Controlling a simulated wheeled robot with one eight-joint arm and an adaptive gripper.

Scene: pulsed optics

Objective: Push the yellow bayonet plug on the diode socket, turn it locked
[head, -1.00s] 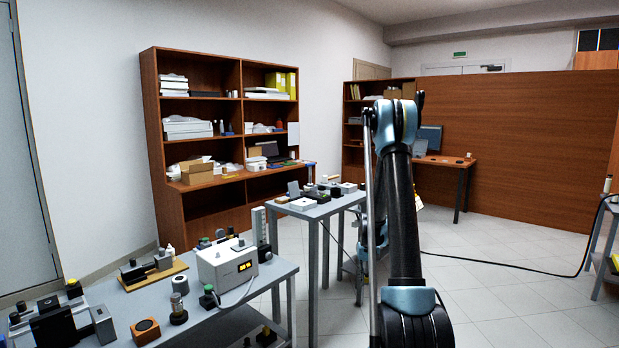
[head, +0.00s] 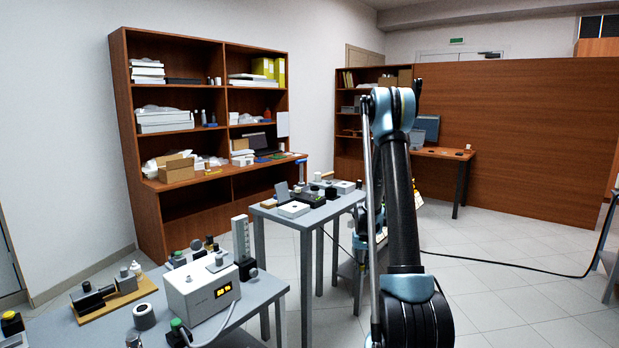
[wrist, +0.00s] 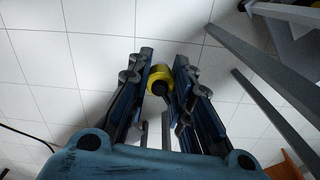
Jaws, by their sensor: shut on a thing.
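My gripper (wrist: 160,82) is shut on the yellow bayonet plug (wrist: 158,74) in the wrist view. The plug is a short yellow cylinder with a dark round end, held between the two fingertips above the tiled floor. In the head view my arm hides the gripper and the plug. I cannot pick out the diode socket with certainty in either view.
A grey table (head: 264,293) at the lower left carries a white instrument box (head: 190,292) and optical parts. A second grey table (head: 270,215) behind it holds small devices. A black cable (head: 510,271) crosses the floor on the right. Open tiled floor (head: 480,241) lies beyond my arm.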

